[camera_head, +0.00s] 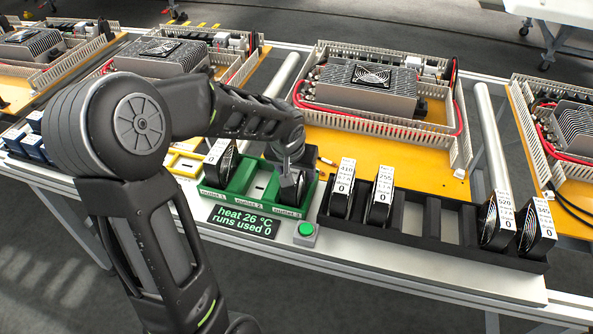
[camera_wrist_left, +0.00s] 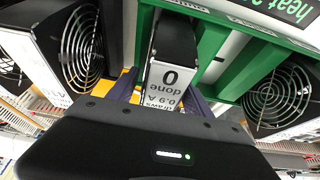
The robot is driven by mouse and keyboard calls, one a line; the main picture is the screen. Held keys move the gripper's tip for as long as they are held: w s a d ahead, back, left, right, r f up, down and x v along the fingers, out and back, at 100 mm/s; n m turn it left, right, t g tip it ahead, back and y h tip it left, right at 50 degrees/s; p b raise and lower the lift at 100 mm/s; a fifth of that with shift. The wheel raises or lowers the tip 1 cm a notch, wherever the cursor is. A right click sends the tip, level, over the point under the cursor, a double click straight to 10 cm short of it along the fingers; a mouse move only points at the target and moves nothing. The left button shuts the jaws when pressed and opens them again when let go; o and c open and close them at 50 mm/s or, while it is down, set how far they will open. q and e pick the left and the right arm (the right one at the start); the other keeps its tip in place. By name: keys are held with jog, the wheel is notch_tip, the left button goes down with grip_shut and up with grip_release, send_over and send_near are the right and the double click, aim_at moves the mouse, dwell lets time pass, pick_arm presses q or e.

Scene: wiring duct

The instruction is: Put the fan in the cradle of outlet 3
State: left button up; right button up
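The held fan (camera_wrist_left: 168,80) is a dark block with a white label reading 0, done and 0.9 A. In the wrist view my left gripper (camera_wrist_left: 165,98) has its fingers close against both sides of this fan. In the head view my left gripper (camera_head: 288,160) is low over the outlet 3 end of the green cradle block (camera_head: 238,180), and the fan (camera_head: 290,190) stands there, partly hidden. I cannot tell if it is fully seated. Another fan (camera_head: 221,157) stands in outlet 1. Outlet 2 between them is empty. My right gripper is not in view.
A black rack (camera_head: 410,220) right of the green block holds several labelled fans, with empty slots between. A green button (camera_head: 306,231) and a display (camera_head: 243,221) reading heat 26 °C, runs used 0 are in front. A ducted unit (camera_head: 368,88) stands behind.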

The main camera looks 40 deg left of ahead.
pick_arm(q)
jog(key=shift+r, duration=0.1)
jog(key=shift+r, duration=0.2)
jog(key=v, duration=1.1)
jog(key=shift+s+d+r+p, duration=0.1)
jog(key=shift+s+r+p, duration=0.15)
jog(key=shift+r+p, duration=0.05)
dwell(1.6)
